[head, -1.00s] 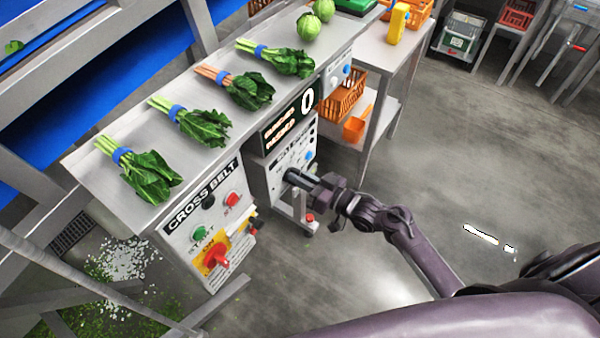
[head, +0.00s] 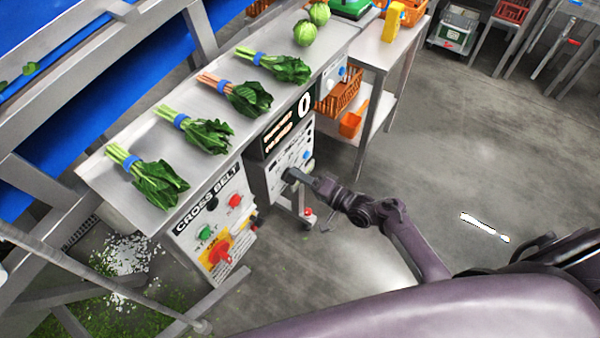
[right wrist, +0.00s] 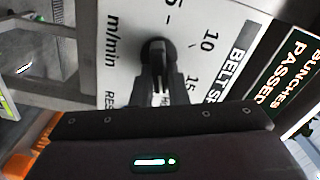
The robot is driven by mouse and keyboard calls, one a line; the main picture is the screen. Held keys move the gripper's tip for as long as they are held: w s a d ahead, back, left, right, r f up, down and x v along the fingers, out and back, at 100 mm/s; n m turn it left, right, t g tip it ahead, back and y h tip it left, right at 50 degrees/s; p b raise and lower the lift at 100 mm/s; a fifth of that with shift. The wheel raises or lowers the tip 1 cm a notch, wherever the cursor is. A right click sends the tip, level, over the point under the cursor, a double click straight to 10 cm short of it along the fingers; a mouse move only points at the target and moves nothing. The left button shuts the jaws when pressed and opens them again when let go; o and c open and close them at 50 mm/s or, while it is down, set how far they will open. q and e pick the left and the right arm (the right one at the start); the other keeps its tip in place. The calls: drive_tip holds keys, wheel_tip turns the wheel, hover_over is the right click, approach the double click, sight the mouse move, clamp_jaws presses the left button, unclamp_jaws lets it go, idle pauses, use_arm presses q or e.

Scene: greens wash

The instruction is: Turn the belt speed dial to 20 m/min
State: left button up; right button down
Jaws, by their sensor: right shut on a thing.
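The belt speed dial (right wrist: 155,47) is a black round knob on a white panel marked "BELT SPEED" and "m/min" in the right wrist view. Printed numbers 5, 10 and 15 show around it; its pointer is hidden by my fingers, so its setting cannot be read. My right gripper (right wrist: 157,72) is shut on the dial. In the head view my right gripper (head: 290,176) reaches the front of the belt speed panel (head: 270,186), below a dark display (head: 289,122) reading 0. My left gripper is not in view.
The cross belt panel (head: 213,228), with green and red buttons and a red switch (head: 220,254), stands to the left. Several bunches of greens lie on the steel counter (head: 150,143) above. An orange basket (head: 338,96) is behind. The floor to the right is open.

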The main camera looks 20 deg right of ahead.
drive_tip(key=shift+f+m+p, duration=0.2)
drive_tip(key=shift+m+p, duration=0.3)
drive_tip(key=shift+m, duration=1.4)
drive_tip(key=c, duration=1.4)
unclamp_jaws()
drive_tip(key=shift+c, duration=0.2)
drive_tip(key=v, duration=0.7)
drive_tip(key=shift+s+d, duration=0.3)
drive_tip(key=shift+f, duration=0.1)
